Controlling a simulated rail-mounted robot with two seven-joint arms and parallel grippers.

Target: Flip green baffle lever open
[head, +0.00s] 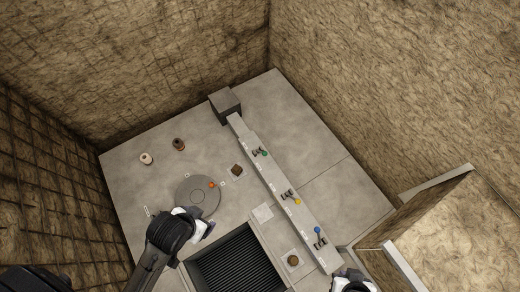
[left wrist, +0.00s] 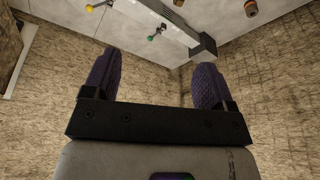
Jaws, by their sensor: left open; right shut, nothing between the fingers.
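The green baffle lever (head: 264,153) is the farthest of the coloured levers on the long grey rail, near its far end. Its green knob also shows in the left wrist view (left wrist: 150,38), beyond the fingers and apart from them; that view is upside down. I cannot tell how far the lever is turned. My left gripper (left wrist: 153,80) is open and empty, its purple fingers wide apart. In the head view its arm ends left of the rail, with the fingers hidden. My right gripper (head: 353,284) is at the bottom edge, partly cut off, near the rail's near end; it is shut and away from the green lever.
A yellow lever (head: 297,201) and a blue lever (head: 317,230) stand along the rail (head: 275,182). A grey block (head: 225,105) is at its far end. Floor right of the rail is clear.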

